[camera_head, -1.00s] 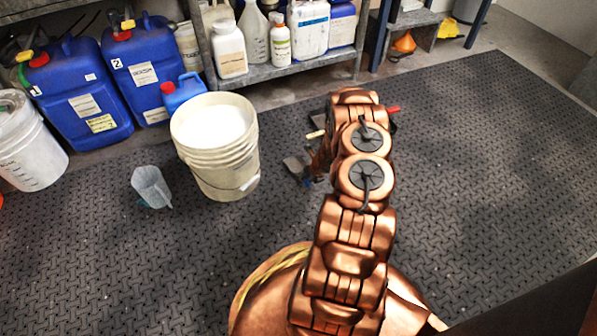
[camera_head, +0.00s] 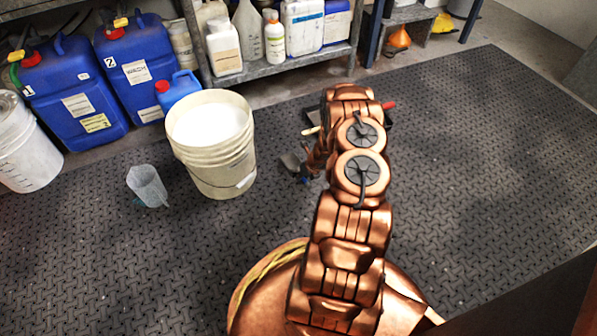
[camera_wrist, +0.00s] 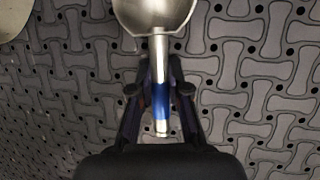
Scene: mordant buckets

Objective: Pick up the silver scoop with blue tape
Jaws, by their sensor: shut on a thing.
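The silver scoop with blue tape (camera_wrist: 155,14) shows at the top of the wrist view. Its handle runs down between the fingers of my gripper (camera_wrist: 160,90), and the blue tape lies between them. My gripper is shut on this handle. In the head view the scoop (camera_head: 290,162) is a small grey shape just left of my arm, with a bit of blue beside it. My arm hides most of the gripper there. I cannot tell whether the scoop is clear of the floor.
A cream bucket (camera_head: 212,160) with white contents stands left of my gripper. A translucent scoop (camera_head: 147,186) lies left of it. Blue jerrycans (camera_head: 135,65) and a metal shelf (camera_head: 290,66) with bottles stand behind. The patterned mat (camera_head: 480,170) is clear on the right.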

